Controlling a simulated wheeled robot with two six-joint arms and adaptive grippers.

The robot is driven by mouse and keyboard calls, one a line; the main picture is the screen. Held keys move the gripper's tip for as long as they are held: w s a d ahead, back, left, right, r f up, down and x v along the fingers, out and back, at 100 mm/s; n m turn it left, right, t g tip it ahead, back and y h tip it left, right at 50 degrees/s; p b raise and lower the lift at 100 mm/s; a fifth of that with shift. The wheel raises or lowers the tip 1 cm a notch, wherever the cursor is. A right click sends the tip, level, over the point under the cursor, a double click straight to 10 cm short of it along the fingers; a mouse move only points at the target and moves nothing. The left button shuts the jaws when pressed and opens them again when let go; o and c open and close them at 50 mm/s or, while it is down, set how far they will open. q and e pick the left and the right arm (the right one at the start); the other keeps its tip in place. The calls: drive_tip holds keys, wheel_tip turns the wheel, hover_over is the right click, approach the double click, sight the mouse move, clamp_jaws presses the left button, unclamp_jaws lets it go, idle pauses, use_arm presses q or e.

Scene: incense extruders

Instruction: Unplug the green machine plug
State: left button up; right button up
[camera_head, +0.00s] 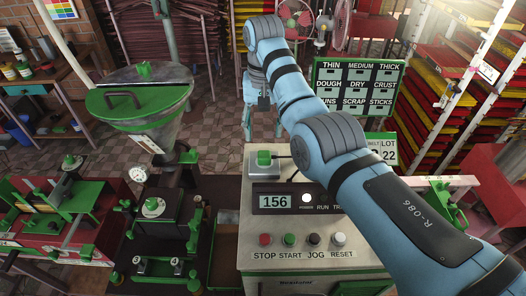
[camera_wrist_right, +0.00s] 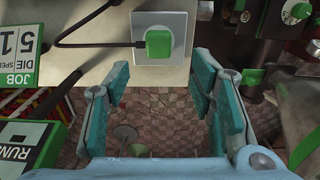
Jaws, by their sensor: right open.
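The green plug (camera_head: 264,158) sits in a pale socket plate (camera_head: 252,170) on top of the beige control box, behind the display. In the right wrist view the plug (camera_wrist_right: 158,43) is seated in the plate (camera_wrist_right: 176,20), and a dark cable runs from it to the left. My right gripper (camera_head: 263,108) is beyond the box's back edge, apart from the plug. In the right wrist view its two teal fingers (camera_wrist_right: 158,80) are spread and empty, with the plug just ahead between their lines. My left gripper is out of sight.
The control box front (camera_head: 300,262) has several coloured buttons and a display reading 156. A green hopper machine (camera_head: 140,100) stands at left. A green label board (camera_head: 357,90) stands behind at right. Racks (camera_head: 440,110) fill the right side. Open floor shows behind the box.

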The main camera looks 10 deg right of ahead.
sight(264, 154)
drive_tip(key=shift+s+d+r, duration=0.1)
drive_tip(key=shift+s+d, duration=0.05)
drive_tip(key=shift+s, duration=0.2)
drive_tip(key=shift+w+f, duration=0.25)
drive_tip(key=shift+f, duration=0.25)
wheel_tip(264, 154, down, 8)
drive_tip(key=shift+r, duration=0.25)
drive_tip(key=shift+w+f, duration=0.1)
drive_tip(key=shift+f, duration=0.3)
clamp_jaws()
idle(0.3)
drive_tip(key=shift+r, duration=0.15)
